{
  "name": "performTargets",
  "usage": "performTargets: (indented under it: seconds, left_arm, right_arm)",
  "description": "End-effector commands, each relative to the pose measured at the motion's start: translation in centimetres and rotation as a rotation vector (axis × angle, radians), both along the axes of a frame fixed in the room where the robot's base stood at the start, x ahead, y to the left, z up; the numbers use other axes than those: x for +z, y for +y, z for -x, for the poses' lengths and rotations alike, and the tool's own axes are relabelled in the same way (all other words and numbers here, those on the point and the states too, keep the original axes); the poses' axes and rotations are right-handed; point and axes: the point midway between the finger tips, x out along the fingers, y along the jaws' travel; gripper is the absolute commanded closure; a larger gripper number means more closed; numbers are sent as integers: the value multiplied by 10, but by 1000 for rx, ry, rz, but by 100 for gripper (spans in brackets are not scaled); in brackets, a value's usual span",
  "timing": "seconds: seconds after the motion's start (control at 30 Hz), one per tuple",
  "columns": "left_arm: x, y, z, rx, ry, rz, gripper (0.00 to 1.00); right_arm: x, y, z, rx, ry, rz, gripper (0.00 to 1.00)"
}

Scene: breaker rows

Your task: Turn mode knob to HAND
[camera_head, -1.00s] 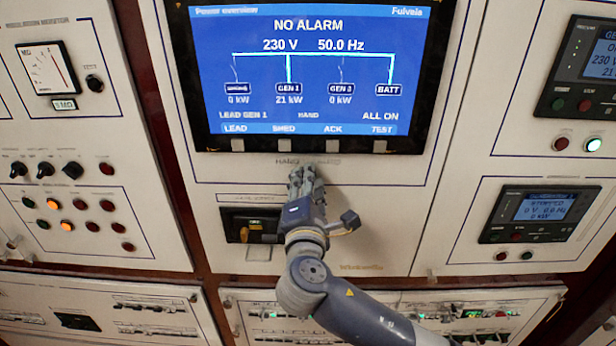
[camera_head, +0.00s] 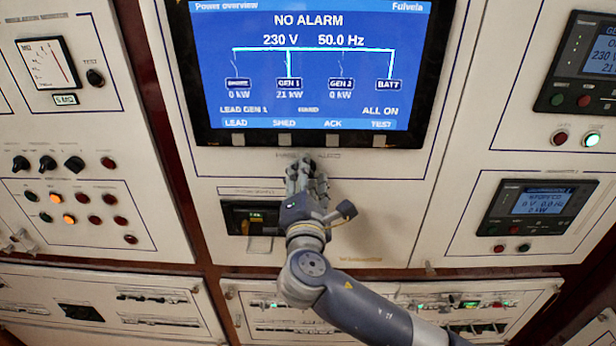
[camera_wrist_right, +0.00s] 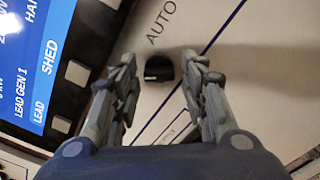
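The black mode knob (camera_wrist_right: 158,68) sits on the cream panel in the right wrist view, beside the printed word AUTO. My right gripper (camera_head: 306,170) is in front of the panel just under the big screen. In the wrist view its two fingers (camera_wrist_right: 159,62) are apart, one on each side of the knob, with a gap on both sides. I cannot tell how far the tips are from the panel. The gripper hides the knob in the head view. My left gripper is not in view.
The big blue screen (camera_head: 310,70) with a button row is just above my gripper. A black-framed unit (camera_head: 250,218) is just left of my wrist. Panels with small knobs and lamps (camera_head: 68,219) are at left, and controllers (camera_head: 540,207) at right.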

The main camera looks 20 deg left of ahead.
Motion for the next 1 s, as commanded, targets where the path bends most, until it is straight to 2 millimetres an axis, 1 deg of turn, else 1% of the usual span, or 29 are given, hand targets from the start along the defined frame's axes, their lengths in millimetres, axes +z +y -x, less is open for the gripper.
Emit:
performTargets:
  seconds: [0.33,0.47,0.57,0.83,1.0]
  left_arm:
    - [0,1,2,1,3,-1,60]
    - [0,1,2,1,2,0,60]
    - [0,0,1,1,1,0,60]
    - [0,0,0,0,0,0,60]
    - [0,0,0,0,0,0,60]
  right_arm:
    - [0,0,1,0,1,-2,53]
    - [0,-2,11,2,0,-3,53]
    - [-1,-7,25,2,2,-4,53]
    - [-1,-22,79,3,3,-2,53]
    - [-1,-29,104,0,2,-2,53]
